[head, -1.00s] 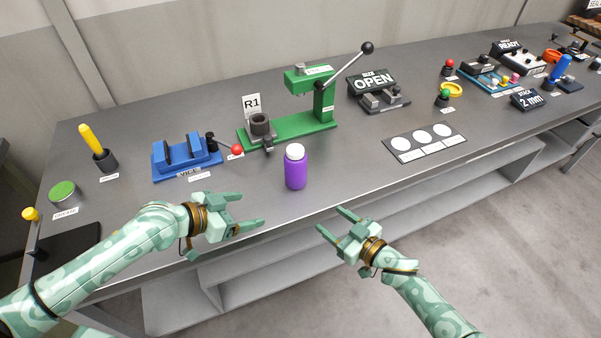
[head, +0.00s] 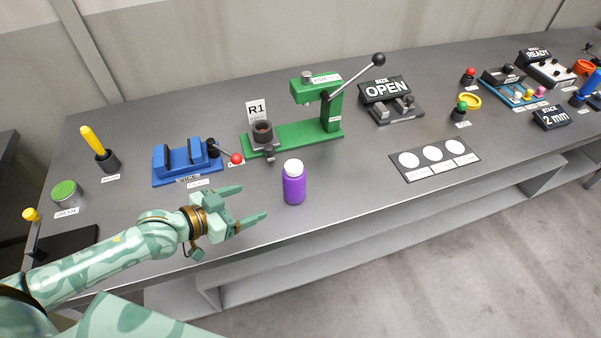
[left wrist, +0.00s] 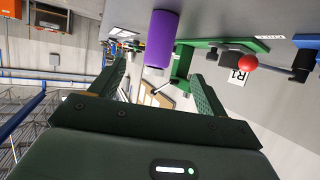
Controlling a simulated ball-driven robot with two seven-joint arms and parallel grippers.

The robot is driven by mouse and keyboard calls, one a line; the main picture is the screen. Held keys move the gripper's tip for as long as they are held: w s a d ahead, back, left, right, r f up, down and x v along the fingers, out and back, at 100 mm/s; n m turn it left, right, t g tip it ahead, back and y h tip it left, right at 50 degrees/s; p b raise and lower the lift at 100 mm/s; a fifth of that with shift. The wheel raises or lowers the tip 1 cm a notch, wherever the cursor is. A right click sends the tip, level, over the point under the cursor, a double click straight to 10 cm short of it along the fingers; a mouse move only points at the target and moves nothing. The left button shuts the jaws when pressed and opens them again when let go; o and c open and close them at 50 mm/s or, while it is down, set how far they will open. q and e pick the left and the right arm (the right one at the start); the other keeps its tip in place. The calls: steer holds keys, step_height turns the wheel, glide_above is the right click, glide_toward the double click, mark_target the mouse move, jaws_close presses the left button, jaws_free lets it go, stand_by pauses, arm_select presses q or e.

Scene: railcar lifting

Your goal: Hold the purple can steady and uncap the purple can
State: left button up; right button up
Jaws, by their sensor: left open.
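The purple can (head: 294,187) with a white cap (head: 293,167) stands upright near the front edge of the grey bench in the head view. My left gripper (head: 254,204) is open and empty just left of the can, its fingers pointing toward it without touching. In the left wrist view the purple can (left wrist: 160,40) shows ahead, between and beyond the two open fingers (left wrist: 160,82); its cap is not clear there. My right gripper is out of both current views.
A blue vice (head: 187,162) with a red-knobbed lever and a green press (head: 318,115) stand behind the can. A white-circle card (head: 435,158) lies to the right. A yellow-handled tool (head: 92,140) and a green-topped tin (head: 65,193) are at left.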

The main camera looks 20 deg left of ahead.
mark_target(294, 183)
arm_select(q)
steer(key=b+x, duration=0.2)
steer(key=x, duration=0.8)
steer(key=shift+w+d, duration=0.1)
steer(key=shift+w, duration=0.05)
steer(key=b+x, duration=0.2)
steer(key=x, duration=0.4)
steer(key=shift+w+d+r, duration=0.1)
steer(key=shift+r, duration=0.1)
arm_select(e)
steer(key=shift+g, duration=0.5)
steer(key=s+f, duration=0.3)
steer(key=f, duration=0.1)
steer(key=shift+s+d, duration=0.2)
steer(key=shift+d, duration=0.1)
arm_select(q)
steer(key=c, duration=1.2)
steer(key=shift+r, duration=0.15)
